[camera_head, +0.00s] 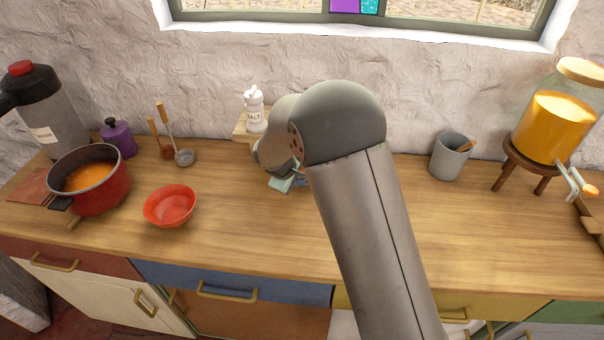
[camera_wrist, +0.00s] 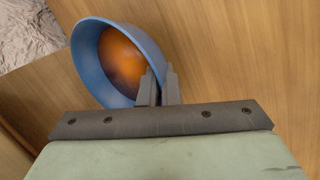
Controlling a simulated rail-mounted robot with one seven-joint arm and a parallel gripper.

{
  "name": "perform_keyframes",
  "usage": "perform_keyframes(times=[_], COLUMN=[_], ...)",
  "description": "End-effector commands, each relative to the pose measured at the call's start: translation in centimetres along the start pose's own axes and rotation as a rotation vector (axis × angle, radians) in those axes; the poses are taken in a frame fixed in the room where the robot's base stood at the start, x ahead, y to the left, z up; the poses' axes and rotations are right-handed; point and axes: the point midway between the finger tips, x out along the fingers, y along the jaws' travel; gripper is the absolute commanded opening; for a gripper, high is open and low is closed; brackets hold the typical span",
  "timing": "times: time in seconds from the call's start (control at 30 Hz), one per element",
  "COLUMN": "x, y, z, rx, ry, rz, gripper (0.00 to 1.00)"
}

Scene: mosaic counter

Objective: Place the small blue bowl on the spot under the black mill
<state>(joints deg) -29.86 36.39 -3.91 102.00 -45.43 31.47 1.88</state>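The small blue bowl (camera_wrist: 88,62) is in the wrist view with a round orange-brown thing (camera_wrist: 122,58) inside it. My gripper (camera_wrist: 159,84) has its fingers close together at the bowl's right rim, one finger on the inside and one outside, shut on the wall. In the head view my arm hides most of the gripper and bowl; only a small blue patch (camera_head: 299,181) shows beside the arm. I cannot tell whether the bowl is lifted. No black mill can be made out in either view; my arm covers the middle of the counter.
A white salt shaker (camera_head: 254,110) stands on a small wooden block at the wall. A red bowl (camera_head: 170,206), a red pot (camera_head: 101,195) and a purple jar (camera_head: 118,138) are left. A grey cup (camera_head: 449,158) and a large jar (camera_head: 553,125) are right. The right front counter is clear.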

Motion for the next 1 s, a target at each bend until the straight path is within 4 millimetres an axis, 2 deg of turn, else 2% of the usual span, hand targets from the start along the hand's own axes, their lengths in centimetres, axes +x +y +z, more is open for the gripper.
perform_keyframes(times=[0.03, 0.5, 0.6, 0.87, 1.0], x=[-0.09, 0.64, 0.52, 0.46, -0.22], y=[0.47, -0.25, -0.22, -0.20, 0.03], z=[-0.23, -0.33, -0.30, -0.30, -0.35], rx=[-0.002, -0.004, -0.005, -0.005, -0.005], ry=[0.002, 0.004, 0.003, 0.003, 0.005], rz=[0.000, 0.001, 0.000, 0.000, 0.000], gripper=[0.00, 0.00, 0.25, 0.25, 0.25])
